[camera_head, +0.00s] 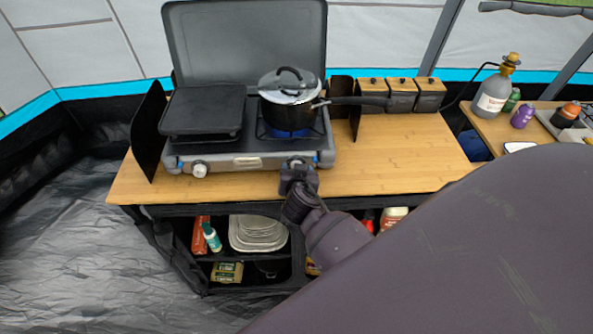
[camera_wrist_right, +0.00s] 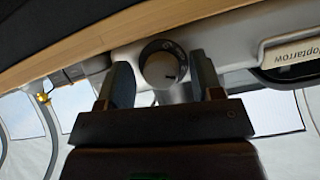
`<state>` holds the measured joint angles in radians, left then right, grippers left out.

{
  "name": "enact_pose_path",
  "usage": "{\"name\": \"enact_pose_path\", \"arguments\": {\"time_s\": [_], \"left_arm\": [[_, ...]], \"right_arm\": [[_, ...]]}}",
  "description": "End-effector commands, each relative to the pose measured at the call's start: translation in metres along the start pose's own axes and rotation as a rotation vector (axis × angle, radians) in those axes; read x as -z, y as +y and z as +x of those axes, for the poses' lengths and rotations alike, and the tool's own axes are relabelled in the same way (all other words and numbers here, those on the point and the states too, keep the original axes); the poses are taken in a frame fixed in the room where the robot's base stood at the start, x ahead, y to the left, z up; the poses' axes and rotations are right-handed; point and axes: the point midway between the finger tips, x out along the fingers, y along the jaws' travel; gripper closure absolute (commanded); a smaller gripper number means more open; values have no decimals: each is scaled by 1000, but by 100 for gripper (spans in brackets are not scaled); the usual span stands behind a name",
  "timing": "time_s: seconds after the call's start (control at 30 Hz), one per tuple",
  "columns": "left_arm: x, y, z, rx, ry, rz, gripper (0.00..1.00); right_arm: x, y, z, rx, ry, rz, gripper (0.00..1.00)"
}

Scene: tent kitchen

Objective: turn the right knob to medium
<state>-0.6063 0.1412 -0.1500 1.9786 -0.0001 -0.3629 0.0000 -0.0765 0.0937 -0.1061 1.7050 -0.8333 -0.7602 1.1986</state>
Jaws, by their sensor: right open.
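The camping stove (camera_head: 246,161) stands on the wooden counter with its lid open. In the head view my right gripper (camera_head: 297,168) is at the stove's front right corner and covers most of the right knob. In the right wrist view the right knob (camera_wrist_right: 163,66) is round and pale with a dark ring behind it and a small dark mark on its face. My right gripper (camera_wrist_right: 163,80) is open, with one finger on each side of the knob. A gap shows beside the knob, and I cannot tell whether either finger touches it. My left gripper is not in view.
The left knob (camera_head: 200,170) is free. A lidded pan (camera_head: 288,98) sits on the right burner above a blue flame, its handle pointing right. A black griddle (camera_head: 204,112) covers the left side.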

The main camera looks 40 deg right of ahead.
Motion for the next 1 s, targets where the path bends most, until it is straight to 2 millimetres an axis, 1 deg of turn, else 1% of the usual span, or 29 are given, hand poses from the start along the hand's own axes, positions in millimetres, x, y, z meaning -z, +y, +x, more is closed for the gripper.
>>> {"name": "enact_pose_path", "arguments": {"time_s": [0.17, 0.4, 0.47, 0.5, 1.0], "left_arm": [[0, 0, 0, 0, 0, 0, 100], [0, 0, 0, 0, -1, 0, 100], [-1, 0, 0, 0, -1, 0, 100], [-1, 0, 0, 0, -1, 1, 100], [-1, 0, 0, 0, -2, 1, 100]], "right_arm": [[0, 0, 0, 0, 0, 0, 40], [0, 0, 0, 0, 0, 0, 76], [0, 0, 0, 0, 0, 0, 86], [0, 0, 0, 0, 0, 0, 88], [0, 0, 0, -6, 0, -13, 88]]}}
